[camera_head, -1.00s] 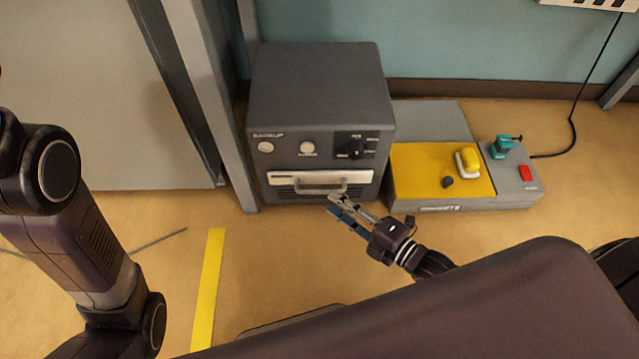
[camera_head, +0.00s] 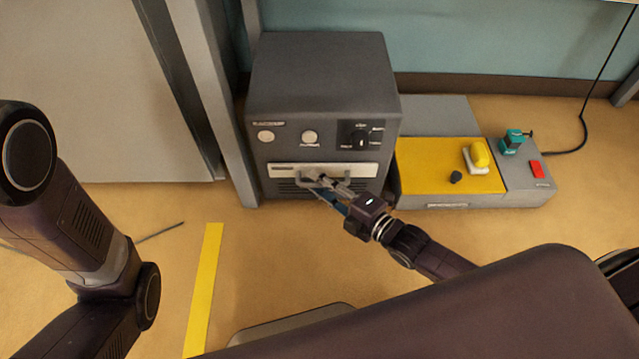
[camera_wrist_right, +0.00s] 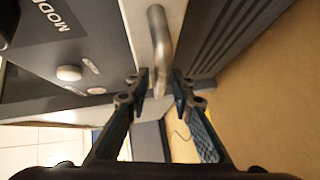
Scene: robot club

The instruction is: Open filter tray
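The filter tray (camera_head: 278,171) is a pale horizontal front low on a dark grey cabinet (camera_head: 325,75), and looks closed. It has a metal bar handle (camera_head: 345,188). My right gripper (camera_head: 314,181) is at the left-middle part of the handle. In the right wrist view, the handle (camera_wrist_right: 160,50) runs between the two fingers of my right gripper (camera_wrist_right: 160,92). The fingers are apart, one on each side of the bar, with small visible gaps. My left arm shows at the left, but its gripper is out of view.
Round buttons (camera_head: 310,137) and a dark knob (camera_head: 361,140) sit above the tray. A yellow-topped unit (camera_head: 435,165) with a red button (camera_head: 537,169) stands at the right. A grey post (camera_head: 215,100) stands close at the left. The floor in front holds a yellow stripe (camera_head: 205,285).

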